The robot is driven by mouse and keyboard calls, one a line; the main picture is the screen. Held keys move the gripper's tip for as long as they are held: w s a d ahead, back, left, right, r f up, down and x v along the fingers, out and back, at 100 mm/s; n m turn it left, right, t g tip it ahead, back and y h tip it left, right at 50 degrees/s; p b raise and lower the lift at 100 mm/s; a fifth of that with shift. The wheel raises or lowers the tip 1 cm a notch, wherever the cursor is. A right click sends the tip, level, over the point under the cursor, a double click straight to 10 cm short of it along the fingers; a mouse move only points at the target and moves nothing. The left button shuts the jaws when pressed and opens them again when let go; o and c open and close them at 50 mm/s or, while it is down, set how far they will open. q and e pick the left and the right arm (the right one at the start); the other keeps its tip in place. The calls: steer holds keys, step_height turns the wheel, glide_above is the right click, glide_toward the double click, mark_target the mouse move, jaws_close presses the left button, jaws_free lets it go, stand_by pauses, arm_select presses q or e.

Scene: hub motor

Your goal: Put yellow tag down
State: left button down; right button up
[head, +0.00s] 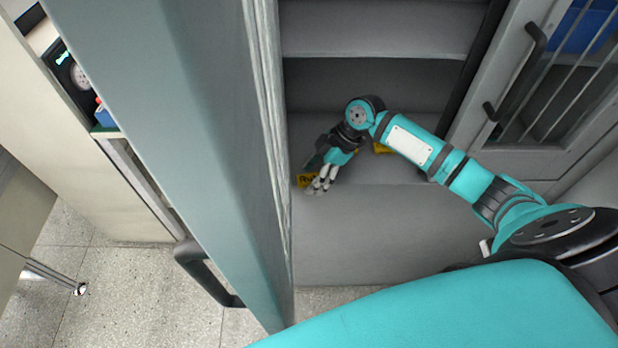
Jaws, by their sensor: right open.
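My right gripper (321,185) is inside the grey cabinet, low over its bottom surface, and is open. A yellow tag (304,181) lies right beside its fingers, on their left side. The fingers partly cover it, and I cannot tell whether they touch it. A second yellow thing (382,148) shows farther back, partly hidden behind my right arm. My left gripper is not in the head view.
The cabinet's shelf (375,40) is above and behind my gripper. A teal-grey door (205,120) with a dark handle (205,272) stands open at the left. A barred door (570,75) stands at the right. The cabinet's front bottom (380,235) is clear.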

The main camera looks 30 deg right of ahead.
steer(key=c, duration=1.1)
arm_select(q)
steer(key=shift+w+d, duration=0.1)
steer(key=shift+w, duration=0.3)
arm_select(e)
steer(key=shift+r, duration=0.1)
